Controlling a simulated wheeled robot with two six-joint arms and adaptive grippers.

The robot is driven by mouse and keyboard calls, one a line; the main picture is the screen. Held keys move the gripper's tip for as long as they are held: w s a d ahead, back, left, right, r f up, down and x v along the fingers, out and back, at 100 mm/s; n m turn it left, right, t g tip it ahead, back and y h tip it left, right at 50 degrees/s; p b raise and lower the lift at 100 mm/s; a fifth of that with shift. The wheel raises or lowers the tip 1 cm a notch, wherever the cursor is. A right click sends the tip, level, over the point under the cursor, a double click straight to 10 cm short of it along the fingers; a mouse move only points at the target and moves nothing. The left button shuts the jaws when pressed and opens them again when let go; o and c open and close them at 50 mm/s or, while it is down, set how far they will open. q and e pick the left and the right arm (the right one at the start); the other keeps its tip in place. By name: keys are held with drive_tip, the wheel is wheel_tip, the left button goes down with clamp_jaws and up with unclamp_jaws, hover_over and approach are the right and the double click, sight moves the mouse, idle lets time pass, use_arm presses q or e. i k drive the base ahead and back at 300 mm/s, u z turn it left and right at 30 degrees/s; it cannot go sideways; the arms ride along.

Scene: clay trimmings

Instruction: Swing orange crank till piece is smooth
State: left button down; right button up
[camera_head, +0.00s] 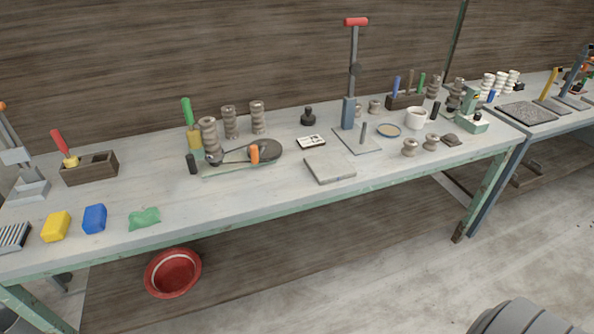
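The orange crank handle (254,153) stands upright by a dark round disc (271,149) on a pale green base (236,167), left of the middle of the long bench. A thin dark link runs left from it to a small dark part. A grey ribbed clay piece (209,134) stands upright at the left end of this device. Its surface shows rounded ridges; finer texture is too small to tell. Two more ribbed pieces (229,122) and (257,117) stand just behind. Neither of my grippers is in view, and nothing touches the crank.
A green-handled tool (188,115) and a short black cylinder (192,164) stand close left of the device. A grey slab (329,169) and a small card (311,142) lie to its right. The bench top (225,200) in front is clear. A red bowl (173,272) sits below.

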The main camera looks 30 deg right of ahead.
sight(262, 150)
drive_tip(key=z, duration=0.45)
drive_tip(key=k, duration=1)
drive_tip(key=u, duration=0.35)
drive_tip(key=i, duration=1.55)
drive_tip(key=z, duration=0.6)
